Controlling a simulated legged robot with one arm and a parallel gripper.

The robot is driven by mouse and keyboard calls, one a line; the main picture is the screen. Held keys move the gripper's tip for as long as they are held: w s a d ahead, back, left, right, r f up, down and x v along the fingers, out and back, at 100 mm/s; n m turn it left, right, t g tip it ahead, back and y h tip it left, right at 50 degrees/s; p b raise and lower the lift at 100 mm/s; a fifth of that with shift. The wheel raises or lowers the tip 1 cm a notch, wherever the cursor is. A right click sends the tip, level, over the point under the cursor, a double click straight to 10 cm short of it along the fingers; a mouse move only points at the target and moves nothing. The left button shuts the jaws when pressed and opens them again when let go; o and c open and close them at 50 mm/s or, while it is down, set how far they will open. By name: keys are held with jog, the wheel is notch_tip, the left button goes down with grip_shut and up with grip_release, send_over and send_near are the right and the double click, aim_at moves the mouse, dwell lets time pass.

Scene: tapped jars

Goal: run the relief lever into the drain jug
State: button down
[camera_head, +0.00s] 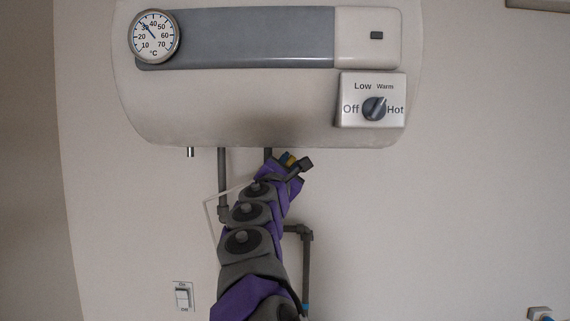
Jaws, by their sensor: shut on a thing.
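My gripper (300,166) is at the end of my purple and grey arm, just under the white water heater (230,115), beside the right-hand pipe coming down from it. The jaws are shut on what appears to be the relief lever, though the grip itself is mostly hidden. No drain jug is in view.
The heater has a dial thermometer (154,37) and an Off-Low-Warm-Hot knob (374,108). Grey pipes (222,175) run down behind my arm, one bending at right (306,255). A wall switch (183,297) is lower left.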

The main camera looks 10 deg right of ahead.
jog(key=shift+r+n, duration=0.35)
jog(key=shift+n, duration=0.35)
jog(key=shift+a+n+t+y, duration=0.15)
jog(key=shift+n+t+y, duration=0.15)
jog(key=c, duration=1)
grip_release()
jog(key=shift+c, duration=0.2)
jog(key=shift+f, duration=0.1)
jog(key=shift+a, duration=0.1)
jog(key=shift+f, duration=0.1)
